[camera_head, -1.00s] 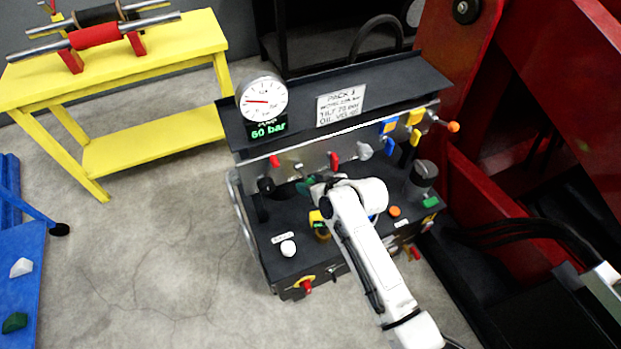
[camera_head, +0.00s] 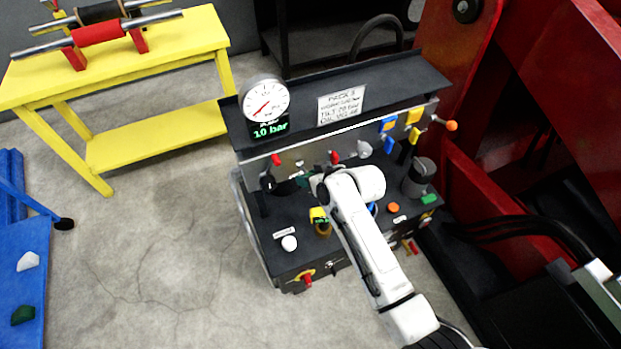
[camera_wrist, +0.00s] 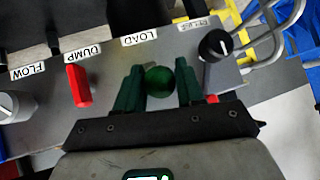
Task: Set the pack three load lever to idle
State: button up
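The load lever's green ball knob (camera_wrist: 160,81) is below the LOAD label (camera_wrist: 139,37) in the wrist view. My gripper (camera_wrist: 158,78) has its two green fingers on either side of the knob, with little or no gap, and appears shut on it. The lever's shaft is hidden. In the head view my gripper (camera_head: 303,181) is at the pack's front panel, partly hidden by my white wrist. The pack (camera_head: 345,215) carries a sign (camera_head: 341,105) reading PACK 3. Its gauge (camera_head: 264,98) has a green display reading 10 bar.
Beside the knob are a red DUMP handle (camera_wrist: 77,86), a grey FLOW knob (camera_wrist: 15,105) and a black RELIEF knob (camera_wrist: 214,46). A yellow bench (camera_head: 150,60) stands at the back left. Red machinery (camera_head: 540,120) is close on the right. The floor left of the pack is open.

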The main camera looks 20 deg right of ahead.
jog(key=o, duration=0.3)
jog(key=shift+o, duration=0.2)
jog(key=v, duration=1)
jog(key=shift+s+r, duration=0.2)
jog(key=shift+r, duration=0.1)
jog(key=s+d+f+g+h, duration=0.1)
jog(key=s+g, duration=0.1)
jog(key=s, duration=0.8)
jog(key=s+d+f+m+g+h, duration=0.1)
jog(key=s+d+g, duration=0.1)
jog(key=s, duration=0.7)
jog(key=s+d+f+m+g+h, duration=0.1)
jog(key=s+g, duration=0.3)
jog(key=s, duration=0.6)
jog(key=shift+s+d+f+h, duration=0.3)
jog(key=shift+d+f+h, duration=0.1)
jog(key=shift+f, duration=0.05)
